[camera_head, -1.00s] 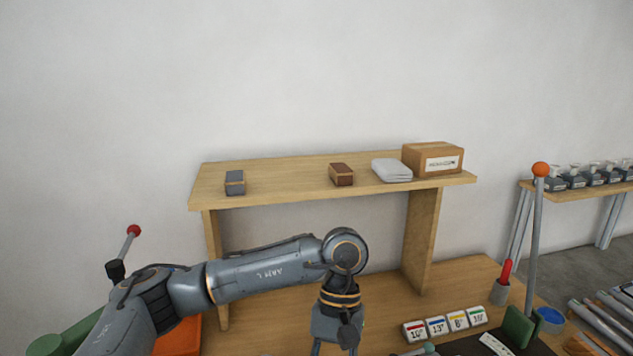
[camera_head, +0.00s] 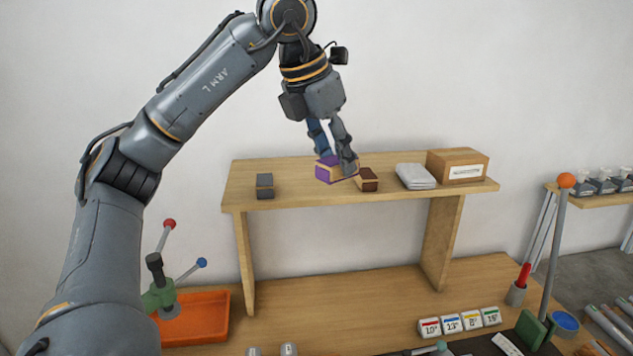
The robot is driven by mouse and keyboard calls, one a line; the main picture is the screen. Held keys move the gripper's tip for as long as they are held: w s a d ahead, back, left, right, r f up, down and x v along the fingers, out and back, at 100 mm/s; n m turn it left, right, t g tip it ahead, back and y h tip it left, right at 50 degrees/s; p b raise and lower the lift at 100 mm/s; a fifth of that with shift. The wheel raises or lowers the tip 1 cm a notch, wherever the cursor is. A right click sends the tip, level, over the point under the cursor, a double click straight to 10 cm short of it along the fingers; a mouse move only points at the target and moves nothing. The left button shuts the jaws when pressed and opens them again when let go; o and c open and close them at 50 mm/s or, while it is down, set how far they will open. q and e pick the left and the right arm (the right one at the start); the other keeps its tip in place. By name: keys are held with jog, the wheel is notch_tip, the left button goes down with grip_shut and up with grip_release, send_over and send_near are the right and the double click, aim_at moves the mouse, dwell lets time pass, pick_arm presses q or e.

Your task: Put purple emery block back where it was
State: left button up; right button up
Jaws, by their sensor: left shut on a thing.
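My left gripper (camera_head: 335,160) is shut on the purple emery block (camera_head: 327,171), which has a tan band. In the head view it holds the block at the raised wooden shelf (camera_head: 295,192), between a grey block and a brown block. I cannot tell whether the purple block touches the shelf. The grey emery block (camera_head: 265,186) stands on the shelf to the left. The brown emery block (camera_head: 368,180) is just right of the purple one and partly behind the gripper's finger. My right gripper is not in view.
Folded white cloths (camera_head: 415,176) and a cardboard box (camera_head: 458,166) are on the shelf's right end. The shelf is clear between the grey and purple blocks. Below are an orange tray (camera_head: 195,320), a green lever tool (camera_head: 160,290), labelled blocks (camera_head: 460,322) and an orange-topped post (camera_head: 558,240).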

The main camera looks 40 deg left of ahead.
aim_at(323, 159)
pick_arm(q)
jog(key=r+n, duration=0.1)
jog(key=a+r, duration=0.1)
jog(key=r+n+y, duration=0.1)
jog(key=shift+s+a+r+n, duration=0.15)
jog(key=shift+s+n, duration=0.15)
jog(key=shift+s, duration=0.1)
jog(key=shift+a+r, duration=0.1)
jog(key=shift+a, duration=0.15)
jog(key=w+a+f, duration=0.2)
jog(key=a, duration=0.1)
jog(key=w+a+f, duration=0.3)
jog(key=w+a+f+b, duration=0.1)
jog(key=w+a+f, duration=0.2)
jog(key=shift+w+a+f, duration=0.15)
jog(key=shift+a, duration=0.1)
jog(key=shift+w+a+f+n, duration=0.25)
jog(key=shift+a+f+n, duration=0.05)
jog(key=shift+f, duration=0.15)
jog(key=f, duration=0.3)
jog(key=shift+w+a+f, duration=0.1)
jog(key=shift+a+f, duration=0.1)
jog(key=shift+f, duration=0.15)
